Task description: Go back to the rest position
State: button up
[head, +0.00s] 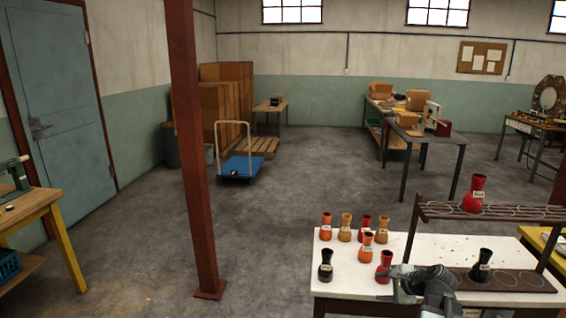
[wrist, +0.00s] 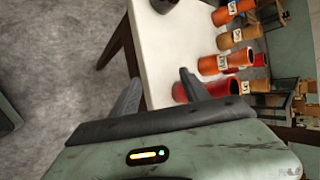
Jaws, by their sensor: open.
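My gripper (head: 402,282) is at the front of the white table (head: 334,284), just in front of a red goblet drum (head: 384,266). In the wrist view my gripper (wrist: 160,92) has its two dark fingers spread with nothing between them. The wrist view shows the table (wrist: 165,55) tilted, with a red drum (wrist: 205,89) and an orange drum (wrist: 226,62) to the right of the fingers. Several small labelled drums in orange, tan and red stand on the table, with a black drum (head: 325,265) at its left.
A brown rack stands right of my gripper. A red drum (head: 474,195) is on its upper shelf (head: 520,212) and a black drum (head: 481,266) on its lower board (head: 518,282). A rust-red post (head: 188,150) rises at left. Open floor lies between post and table.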

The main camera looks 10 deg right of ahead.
jog(key=s+a+f+n+g+h, duration=0.1)
jog(key=s+a+f+n+g, duration=0.15)
jog(key=a+n, duration=0.6)
jog(key=s+a+f+n+g+h, duration=0.1)
jog(key=a+f+n+g, duration=0.3)
jog(key=a, duration=0.7)
jog(key=s+a+f+n+g, duration=0.1)
jog(key=a+n+g, duration=0.1)
jog(key=a+n, duration=0.6)
notch_tip(320, 180, down, 10)
jog(key=s+a+b, duration=0.1)
jog(key=s+b, duration=0.2)
jog(key=b, duration=0.7)
notch_tip(320, 180, up, 23)
jog(key=p, duration=2.2)
jog(key=shift+a+f+m+p, duration=0.15)
jog(key=shift+m+p, duration=0.2)
